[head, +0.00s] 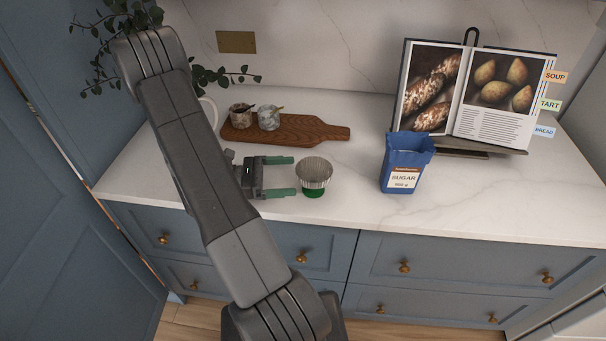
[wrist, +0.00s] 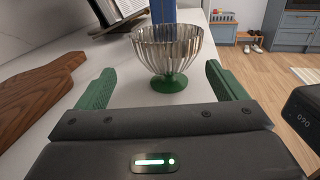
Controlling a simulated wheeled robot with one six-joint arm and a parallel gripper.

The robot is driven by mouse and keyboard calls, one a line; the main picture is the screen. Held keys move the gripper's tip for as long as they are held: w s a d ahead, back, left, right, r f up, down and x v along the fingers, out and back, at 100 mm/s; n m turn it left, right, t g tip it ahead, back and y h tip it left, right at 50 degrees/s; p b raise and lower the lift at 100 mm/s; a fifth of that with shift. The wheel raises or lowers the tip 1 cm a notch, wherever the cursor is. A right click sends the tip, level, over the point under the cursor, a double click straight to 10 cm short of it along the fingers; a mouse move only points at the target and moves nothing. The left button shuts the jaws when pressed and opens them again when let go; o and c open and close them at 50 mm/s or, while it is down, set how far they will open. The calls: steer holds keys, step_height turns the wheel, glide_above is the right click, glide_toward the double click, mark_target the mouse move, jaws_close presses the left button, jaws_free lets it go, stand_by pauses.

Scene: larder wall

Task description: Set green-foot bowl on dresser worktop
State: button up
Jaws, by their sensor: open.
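The green-foot bowl (head: 314,174) is a ribbed, silvery bowl on a green foot. It stands upright on the white marble worktop (head: 345,215) of the blue dresser, near the front edge. In the wrist view the bowl (wrist: 167,52) is just beyond my fingertips, its foot on the worktop. My gripper (head: 280,175) is open, with its green fingers pointing right toward the bowl. In the wrist view the fingers (wrist: 160,88) are spread on either side, with nothing between them. In the head view the fingertips are just left of the bowl.
A blue sugar bag (head: 403,165) stands right of the bowl. Behind it an open cookbook (head: 470,95) rests on a stand. A wooden board (head: 315,132) with two small pots (head: 268,118) lies behind my gripper. A leafy plant (head: 215,77) is at back left. The front right worktop is clear.

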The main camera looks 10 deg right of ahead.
steer(key=shift+w+a, duration=0.15)
steer(key=shift+a, duration=1.85)
